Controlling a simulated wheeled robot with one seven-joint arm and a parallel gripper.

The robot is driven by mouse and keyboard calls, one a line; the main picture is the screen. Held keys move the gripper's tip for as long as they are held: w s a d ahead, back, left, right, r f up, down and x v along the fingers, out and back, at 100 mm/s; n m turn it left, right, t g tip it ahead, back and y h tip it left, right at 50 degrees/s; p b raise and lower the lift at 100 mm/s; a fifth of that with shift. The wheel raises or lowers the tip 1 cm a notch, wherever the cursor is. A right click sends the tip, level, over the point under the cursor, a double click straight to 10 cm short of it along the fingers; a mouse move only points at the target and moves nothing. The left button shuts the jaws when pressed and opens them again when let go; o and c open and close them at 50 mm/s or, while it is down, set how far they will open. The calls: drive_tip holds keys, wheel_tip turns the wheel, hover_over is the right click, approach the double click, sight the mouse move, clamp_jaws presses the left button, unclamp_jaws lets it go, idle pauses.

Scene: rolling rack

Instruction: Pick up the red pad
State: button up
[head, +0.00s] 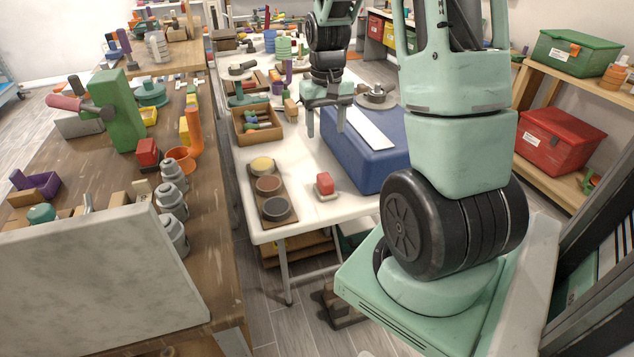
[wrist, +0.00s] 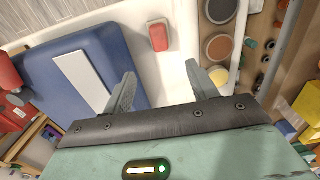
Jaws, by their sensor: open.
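The red pad (head: 324,182) sits on a small pale base on the white table (head: 318,222), near its front edge, between a brown tray of round pads and a blue case. In the wrist view the red pad (wrist: 158,37) shows beyond the fingertips, roughly between their lines. My gripper (head: 326,132) is open and empty, pointing down above the table behind the pad. Its two fingers also show apart in the wrist view (wrist: 160,80). Nothing hides the pad in either view.
The blue case (head: 365,150) with a white strip on top stands right of the pad. The brown tray (head: 285,208) with yellow, brown and dark round pads lies left of it. A wooden box (head: 240,123) stands farther back left. White table surface around the pad is clear.

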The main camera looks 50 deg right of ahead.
sight(325, 177)
wheel_tip(325, 177, down, 17)
drive_tip(key=shift+f+p, duration=0.1)
drive_tip(key=shift+p, duration=0.75)
drive_tip(key=c, duration=1.1)
wheel_tip(325, 177, up, 10)
drive_tip(key=shift+r+b, duration=0.1)
drive_tip(key=shift+b, duration=0.3)
drive_tip(key=o, duration=0.5)
drive_tip(key=c, duration=0.4)
